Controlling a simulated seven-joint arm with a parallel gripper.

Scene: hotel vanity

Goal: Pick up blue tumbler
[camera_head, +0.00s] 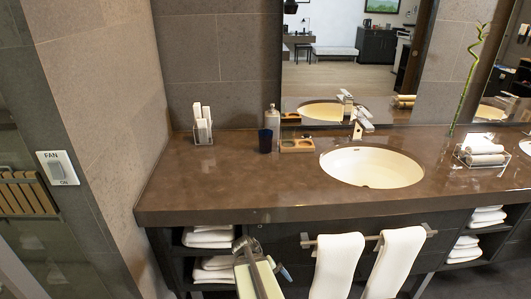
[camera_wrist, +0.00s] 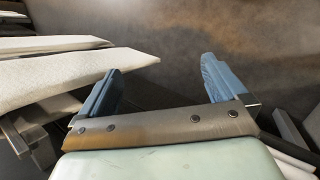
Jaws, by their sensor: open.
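The blue tumbler (camera_head: 265,140) stands upright on the brown vanity counter (camera_head: 220,185), near the back and left of the sink. It is dark blue and sits just left of a small wooden tray. My gripper (camera_head: 265,268) is in front of and below the counter's front edge, well apart from the tumbler. In the wrist view my gripper (camera_wrist: 160,88) has its two blue fingers spread wide with nothing between them. The tumbler does not show in the wrist view.
A soap bottle (camera_head: 272,118) stands close behind the tumbler, and the wooden tray (camera_head: 297,145) is beside it. The sink (camera_head: 372,167) and faucet (camera_head: 361,122) are to the right. White towels (camera_head: 337,262) hang in front. The counter's front left is clear.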

